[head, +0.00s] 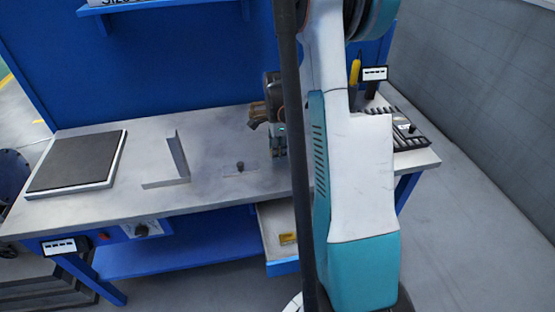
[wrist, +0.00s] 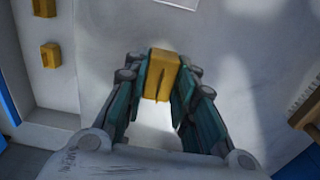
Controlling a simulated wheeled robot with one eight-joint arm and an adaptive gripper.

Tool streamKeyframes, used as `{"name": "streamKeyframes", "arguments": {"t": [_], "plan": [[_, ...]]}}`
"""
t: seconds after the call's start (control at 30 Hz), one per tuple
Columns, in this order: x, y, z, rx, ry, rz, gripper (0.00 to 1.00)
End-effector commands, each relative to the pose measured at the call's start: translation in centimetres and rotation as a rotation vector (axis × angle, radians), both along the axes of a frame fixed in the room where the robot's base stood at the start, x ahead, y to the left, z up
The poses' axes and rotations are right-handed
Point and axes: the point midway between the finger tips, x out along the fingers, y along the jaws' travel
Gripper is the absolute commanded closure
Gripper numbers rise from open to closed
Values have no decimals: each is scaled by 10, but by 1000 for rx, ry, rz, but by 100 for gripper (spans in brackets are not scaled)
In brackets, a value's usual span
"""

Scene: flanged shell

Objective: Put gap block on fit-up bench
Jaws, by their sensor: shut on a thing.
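The yellow gap block (wrist: 163,72) is clamped between the two teal fingers of my gripper (wrist: 162,88) in the wrist view. In the head view my gripper (head: 278,146) points down over the grey top of the fit-up bench (head: 220,200), right of its middle. The held block cannot be made out in the head view, and its height over the bench top is hard to tell. Two more yellow blocks, an upper one (wrist: 44,8) and a lower one (wrist: 51,55), lie at the left of the wrist view.
An open drawer (head: 272,222) with a yellow block in it is below the bench front. A dark square plate (head: 78,160), an angle piece (head: 178,158) and a small knobbed plate (head: 240,169) sit on the bench. A rack (head: 405,128) stands at the right end.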

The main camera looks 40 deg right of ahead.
Motion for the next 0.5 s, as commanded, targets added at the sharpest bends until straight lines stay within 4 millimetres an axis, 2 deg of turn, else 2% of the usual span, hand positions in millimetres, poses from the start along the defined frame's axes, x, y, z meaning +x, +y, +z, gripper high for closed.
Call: {"name": "streamKeyframes", "arguments": {"t": [0.1, 0.23, 0.5], "plan": [[0, 0, -19, 0, 0, 0, 100], [0, 0, -35, 0, 0, 0, 100], [0, 0, -36, 0, 0, 0, 100]]}}
